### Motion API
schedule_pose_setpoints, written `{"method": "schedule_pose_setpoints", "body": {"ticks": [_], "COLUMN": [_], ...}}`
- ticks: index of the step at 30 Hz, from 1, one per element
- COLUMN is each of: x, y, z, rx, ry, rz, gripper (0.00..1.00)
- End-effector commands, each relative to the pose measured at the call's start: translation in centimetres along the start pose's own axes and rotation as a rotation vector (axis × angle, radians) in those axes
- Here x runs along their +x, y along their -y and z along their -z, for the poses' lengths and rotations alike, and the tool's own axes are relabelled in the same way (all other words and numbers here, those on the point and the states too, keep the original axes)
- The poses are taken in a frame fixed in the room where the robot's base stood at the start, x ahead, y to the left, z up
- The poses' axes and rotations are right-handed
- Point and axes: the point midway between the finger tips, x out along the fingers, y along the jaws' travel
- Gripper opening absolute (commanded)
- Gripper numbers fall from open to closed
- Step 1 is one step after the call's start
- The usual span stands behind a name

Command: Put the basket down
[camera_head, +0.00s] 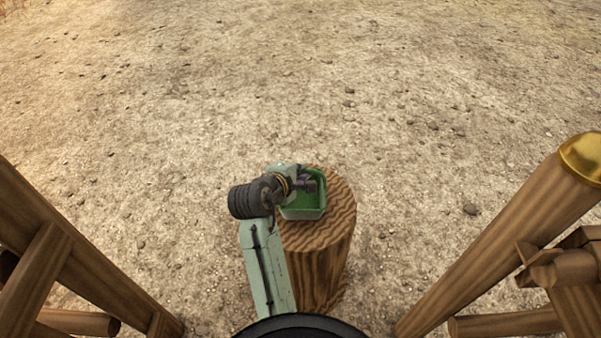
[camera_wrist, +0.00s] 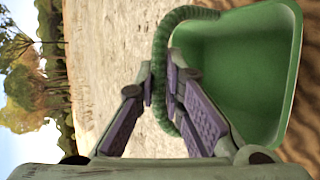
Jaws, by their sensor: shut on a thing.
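The green basket (camera_head: 304,208) is at the top of a wooden stump (camera_head: 325,240) in the head view. In the wrist view the basket (camera_wrist: 240,70) fills the right side, its open inside facing the camera, with its curved handle (camera_wrist: 165,45) on the left. My gripper (camera_head: 306,184) is over the basket in the head view. In the wrist view my gripper (camera_wrist: 160,85) has its purple-padded fingers closed around the handle. The basket seems to be at the stump's top surface; whether its base touches the wood is hard to tell.
Wooden post frames stand at the left (camera_head: 60,250) and right (camera_head: 500,240), the right one with a brass cap (camera_head: 582,158). Open gravelly ground (camera_head: 300,80) lies beyond and around the stump. The stump top has little bare room around the basket.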

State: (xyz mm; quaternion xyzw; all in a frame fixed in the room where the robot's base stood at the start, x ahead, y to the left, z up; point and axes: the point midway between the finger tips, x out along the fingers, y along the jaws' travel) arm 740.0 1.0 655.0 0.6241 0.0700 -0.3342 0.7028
Motion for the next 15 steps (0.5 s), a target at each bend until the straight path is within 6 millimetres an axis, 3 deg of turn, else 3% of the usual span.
{"method": "schedule_pose_setpoints", "body": {"ticks": [7, 8, 15], "x": [0.08, 0.07, 0.07], "y": [0.12, 0.1, 0.08], "z": [0.02, 0.01, 0.02], "rx": [0.0, 0.0, 0.0], "ry": [0.001, 0.0, 0.0], "rz": [0.001, 0.001, 0.001], "gripper": [0.0, 0.11, 0.27]}}
